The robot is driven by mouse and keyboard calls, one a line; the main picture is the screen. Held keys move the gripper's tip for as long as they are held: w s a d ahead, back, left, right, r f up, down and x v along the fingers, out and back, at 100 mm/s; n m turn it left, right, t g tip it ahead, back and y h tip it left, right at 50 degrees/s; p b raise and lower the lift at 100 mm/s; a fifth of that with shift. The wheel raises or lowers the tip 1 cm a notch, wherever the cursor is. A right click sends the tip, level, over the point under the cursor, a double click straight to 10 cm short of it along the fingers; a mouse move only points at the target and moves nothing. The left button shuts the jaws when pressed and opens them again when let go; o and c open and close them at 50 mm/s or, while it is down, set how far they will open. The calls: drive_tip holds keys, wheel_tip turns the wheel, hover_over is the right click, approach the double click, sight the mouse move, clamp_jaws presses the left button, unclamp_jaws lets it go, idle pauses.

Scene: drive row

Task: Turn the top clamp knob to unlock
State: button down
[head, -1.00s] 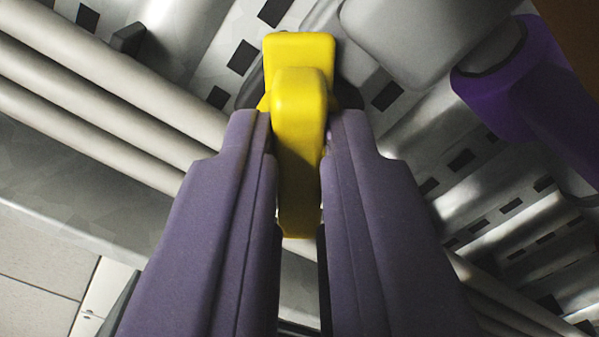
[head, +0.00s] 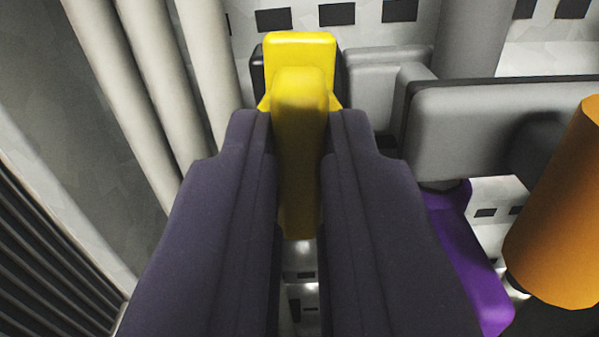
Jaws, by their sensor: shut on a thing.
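A yellow clamp knob (head: 299,88) with a raised grip bar shows at the upper middle of the head view. My gripper (head: 299,150) has its two dark purple fingers on either side of the bar and is shut on it. The fingers hide the knob's lower sides. Behind the knob is a dark mount, only partly visible.
A grey block (head: 480,125) sits close to the right of the knob. A purple part (head: 470,265) and an orange cylinder (head: 560,215) are at the lower right. Pale pipes (head: 150,95) run along the left. A slotted panel (head: 240,20) lies behind.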

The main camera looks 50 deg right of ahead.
drive_tip(key=shift+n, duration=0.6)
drive_tip(key=shift+f, duration=0.1)
drive_tip(key=c, duration=1.1)
unclamp_jaws()
drive_tip(key=shift+c, duration=0.2)
drive_tip(key=b+v, duration=0.1)
drive_tip(key=v, duration=0.6)
drive_tip(key=shift+s+a, duration=0.2)
drive_tip(key=shift+a, duration=0.1)
